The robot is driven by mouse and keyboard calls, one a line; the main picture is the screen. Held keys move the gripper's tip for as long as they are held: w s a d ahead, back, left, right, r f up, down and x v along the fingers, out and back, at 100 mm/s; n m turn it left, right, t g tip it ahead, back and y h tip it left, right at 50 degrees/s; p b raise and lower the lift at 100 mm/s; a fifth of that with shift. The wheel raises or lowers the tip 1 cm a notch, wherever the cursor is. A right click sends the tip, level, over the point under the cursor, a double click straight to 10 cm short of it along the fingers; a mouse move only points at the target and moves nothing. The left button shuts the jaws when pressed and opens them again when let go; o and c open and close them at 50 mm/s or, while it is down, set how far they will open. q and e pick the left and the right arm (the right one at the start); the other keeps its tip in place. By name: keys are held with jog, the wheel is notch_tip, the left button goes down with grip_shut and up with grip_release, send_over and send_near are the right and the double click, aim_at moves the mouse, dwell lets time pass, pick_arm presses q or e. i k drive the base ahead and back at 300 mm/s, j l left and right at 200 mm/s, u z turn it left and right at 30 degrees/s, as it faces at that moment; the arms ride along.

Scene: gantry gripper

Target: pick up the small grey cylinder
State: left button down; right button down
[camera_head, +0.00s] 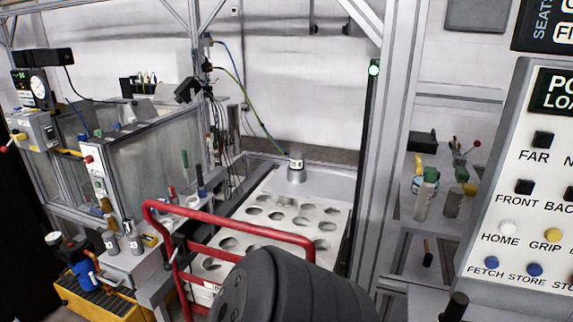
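Several grey cylinders are in view, and I cannot tell which one the task means. One grey cylinder with a pale top (296,169) stands upright at the back of the white plate with round holes (262,228). Another plain grey cylinder (453,203) stands on the shelf at the right. Two small grey cylinders with pale labels stand on the ledge at the left, one here (112,244) and one beside it (135,243). Neither gripper's fingers show.
A red tubular rail (230,218) and a large dark rounded body (285,285) block the front of the holed plate. A grey upright post (395,150) stands right of it. A control panel with buttons (545,190) fills the right edge. Glass-walled cases (145,165) stand left.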

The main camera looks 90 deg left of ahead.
aim_at(296, 156)
jog(key=u, duration=2.65)
